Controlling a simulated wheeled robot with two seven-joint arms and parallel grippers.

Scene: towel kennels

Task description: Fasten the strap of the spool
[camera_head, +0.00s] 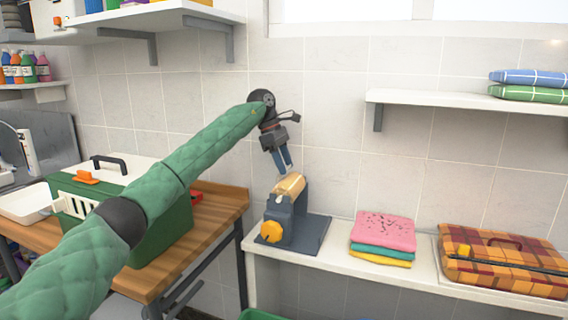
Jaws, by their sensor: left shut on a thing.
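The spool (289,187) is a tan roll on a dark blue-grey stand with a flat base (310,232) and an orange-yellow knob (271,231). It stands at the left end of the white wall counter. My left gripper (288,169) is just above the spool, with its blue fingers pointing down. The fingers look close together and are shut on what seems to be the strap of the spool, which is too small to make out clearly. My right gripper is not in view.
A pink, green and yellow towel stack (383,234) and a plaid case (503,261) lie to the right on the counter (343,262). A green carrier (165,225) stands on the wooden table (223,204) at left. A wall shelf (440,101) hangs at upper right.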

